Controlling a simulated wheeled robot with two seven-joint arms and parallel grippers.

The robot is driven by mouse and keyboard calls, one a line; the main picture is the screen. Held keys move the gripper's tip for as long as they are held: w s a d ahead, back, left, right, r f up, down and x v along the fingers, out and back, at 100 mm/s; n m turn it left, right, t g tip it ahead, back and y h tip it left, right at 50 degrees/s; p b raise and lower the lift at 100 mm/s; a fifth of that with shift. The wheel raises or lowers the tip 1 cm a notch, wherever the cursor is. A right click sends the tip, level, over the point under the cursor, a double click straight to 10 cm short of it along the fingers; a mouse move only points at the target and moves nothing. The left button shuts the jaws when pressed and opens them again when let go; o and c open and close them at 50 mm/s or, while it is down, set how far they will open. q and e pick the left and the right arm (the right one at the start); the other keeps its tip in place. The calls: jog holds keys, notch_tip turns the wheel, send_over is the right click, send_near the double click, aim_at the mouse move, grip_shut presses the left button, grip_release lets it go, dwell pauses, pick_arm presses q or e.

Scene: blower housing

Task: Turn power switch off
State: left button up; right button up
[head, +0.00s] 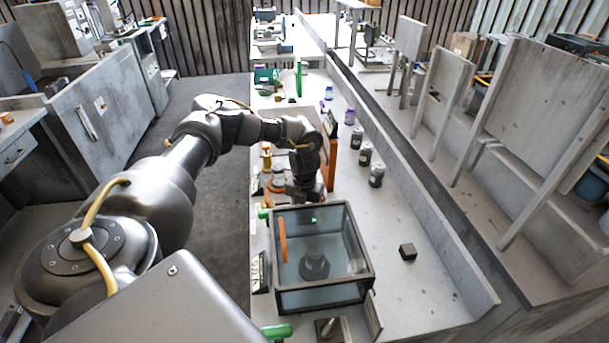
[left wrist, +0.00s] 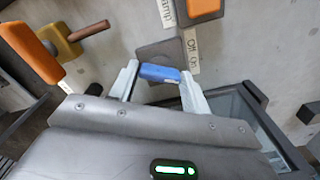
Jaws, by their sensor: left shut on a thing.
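In the left wrist view, a blue handle (left wrist: 160,73) lies across the gap between the two pale fingers of my left gripper (left wrist: 159,84). The fingers are shut on its ends. Behind it is a dark grey plate (left wrist: 160,53) on the bench. In the head view, my left gripper (head: 305,192) points down just behind the glass-walled box, and the blue handle is hidden there. My right gripper is not in view.
The dark-framed glass box (head: 322,300) stands right in front of the gripper. An orange panel (head: 330,160) stands close behind. An orange handle (left wrist: 30,50) and a yellow block (left wrist: 60,42) are at the left in the wrist view. A small dark cube (head: 407,251) lies on open bench.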

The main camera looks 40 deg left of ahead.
pick_arm(q)
jog(key=n+p, duration=0.3)
jog(key=n, duration=0.2)
jog(key=shift+r+n, duration=0.15)
jog(key=shift+n, duration=0.25)
jog(key=n+p, duration=0.2)
jog(key=n, duration=0.1)
jog(key=shift+a, duration=0.1)
jog(key=shift+n+p, duration=0.75)
jog(key=shift+n, duration=0.75)
jog(key=o, duration=1)
notch_tip(320, 180, up, 11)
jog(key=shift+f, duration=0.2)
